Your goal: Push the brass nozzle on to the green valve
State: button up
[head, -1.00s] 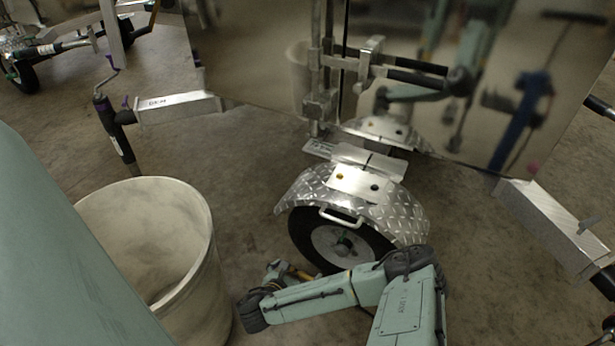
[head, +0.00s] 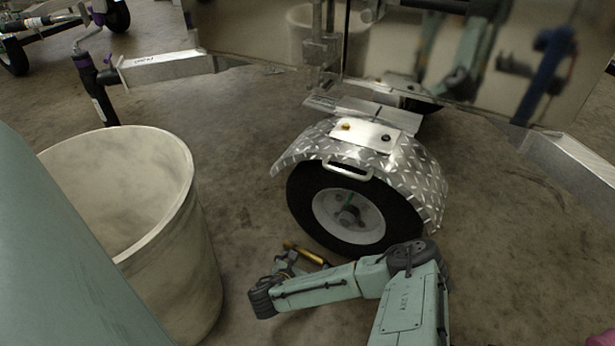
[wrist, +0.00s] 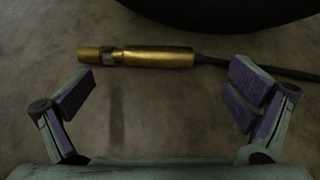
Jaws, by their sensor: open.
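The brass nozzle (wrist: 150,58) lies on the concrete floor in the wrist view, its tip to the left and a dark hose leaving its right end. In the head view it shows as a gold rod (head: 305,254) in front of the wheel. My gripper (wrist: 163,90) is open and empty, its purple-padded fingers wide apart, with the nozzle just beyond the fingertips. In the head view my gripper (head: 284,264) is small and partly hidden behind my wrist.
The black tyre (head: 300,200) stands under a tread-plate fender (head: 420,172) with a white handle. A large pale bin (head: 185,245) stands left of my arm. A shiny trailer wall (head: 270,40) rises behind. Bare floor lies between the bin and the wheel.

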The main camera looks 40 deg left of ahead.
aim_at(312, 254)
jog(key=b+x, duration=0.3)
jog(key=x, duration=0.2)
jog(key=shift+w+a+f, duration=0.1)
jog(key=shift+w+a, duration=0.1)
jog(key=shift+w, duration=0.2)
